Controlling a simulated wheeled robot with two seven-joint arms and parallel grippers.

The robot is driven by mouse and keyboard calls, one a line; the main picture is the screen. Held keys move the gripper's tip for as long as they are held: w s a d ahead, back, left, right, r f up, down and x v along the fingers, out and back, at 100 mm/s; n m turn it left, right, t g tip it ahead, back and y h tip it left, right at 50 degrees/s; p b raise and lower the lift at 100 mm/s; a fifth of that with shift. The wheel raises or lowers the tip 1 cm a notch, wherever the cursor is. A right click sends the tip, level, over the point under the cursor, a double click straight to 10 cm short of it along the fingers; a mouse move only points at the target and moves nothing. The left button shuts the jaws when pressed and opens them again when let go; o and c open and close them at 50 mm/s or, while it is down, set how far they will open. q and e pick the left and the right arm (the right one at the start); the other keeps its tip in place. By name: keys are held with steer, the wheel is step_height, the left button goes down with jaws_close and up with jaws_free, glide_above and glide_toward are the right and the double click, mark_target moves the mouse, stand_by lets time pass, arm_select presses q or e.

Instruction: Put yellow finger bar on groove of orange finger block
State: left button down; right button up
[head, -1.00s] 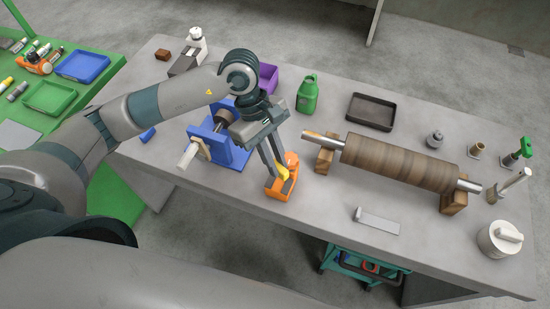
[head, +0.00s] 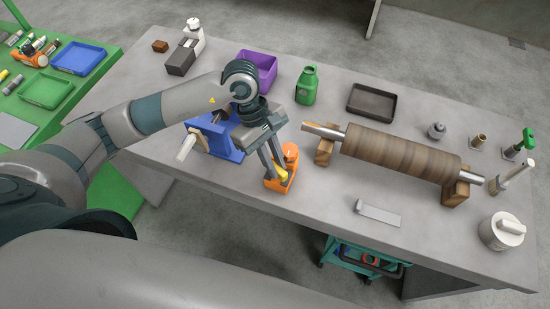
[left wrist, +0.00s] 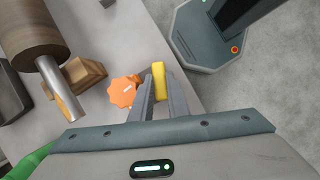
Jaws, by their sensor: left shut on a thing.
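My left gripper (head: 279,171) is shut on the yellow finger bar (left wrist: 159,80), which sticks out from between the fingertips in the left wrist view. The orange finger block (head: 290,153) stands near the front edge of the table, with a round knob at its far end. In the head view the yellow bar (head: 282,175) shows low over the block, beside the fingers. The fingers hide part of the block, and I cannot tell whether the bar touches the groove. In the left wrist view the scalloped orange knob (left wrist: 123,91) shows just left of the fingertips. My right gripper is not in view.
A blue fixture (head: 222,140) stands close left of the gripper. A wooden roller (head: 400,158) on wooden supports lies to the right. A green bottle (head: 307,86), a purple bin (head: 262,67) and a dark tray (head: 371,104) are behind. A light plate (head: 378,213) lies at front right.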

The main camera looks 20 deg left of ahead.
arm_select(q)
steer(key=shift+f, duration=0.7)
steer(key=shift+f+b, duration=0.3)
steer(key=shift+b, duration=0.2)
steer(key=c, duration=1.6)
jaws_free()
steer(key=shift+r, duration=0.15)
steer(key=shift+w+a+r+b, duration=0.15)
steer(key=shift+a+r+b, duration=0.2)
steer(key=shift+r, duration=0.15)
steer(key=shift+b+v, duration=2.65)
steer(key=shift+v, duration=5.3)
